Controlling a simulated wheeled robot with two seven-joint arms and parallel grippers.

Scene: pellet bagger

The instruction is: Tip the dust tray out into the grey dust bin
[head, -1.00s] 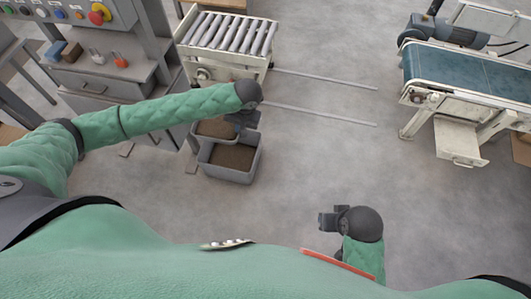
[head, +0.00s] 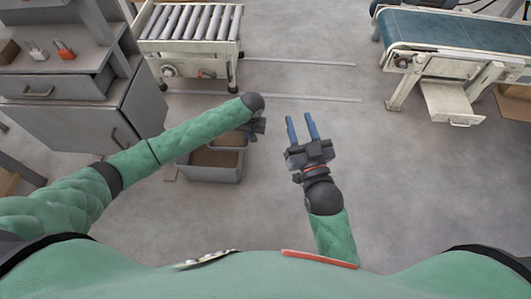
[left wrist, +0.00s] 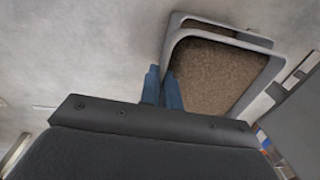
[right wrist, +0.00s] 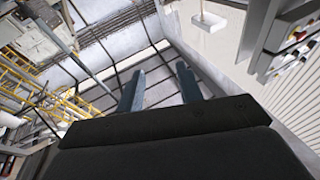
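A grey dust tray (head: 229,138) stands at the back edge of the grey dust bin (head: 210,174), partly hidden by my left arm. Brown dust shows in both in the left wrist view, with the tray (left wrist: 228,38) nearer and the bin rim (left wrist: 215,18) behind. The tray looks about level. My left gripper (left wrist: 162,78) has its fingers close together on the tray's side wall; its fingertips are hidden in the head view. My right gripper (head: 302,122) is open and empty, its blue fingers apart, to the right of the tray and bin.
A roller table (head: 190,25) stands behind the bin, with floor rails (head: 290,98) running right. A grey cabinet (head: 70,125) is on the left. A belt conveyor (head: 460,35) with a cream drawer (head: 455,103) is at right. The floor between is clear.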

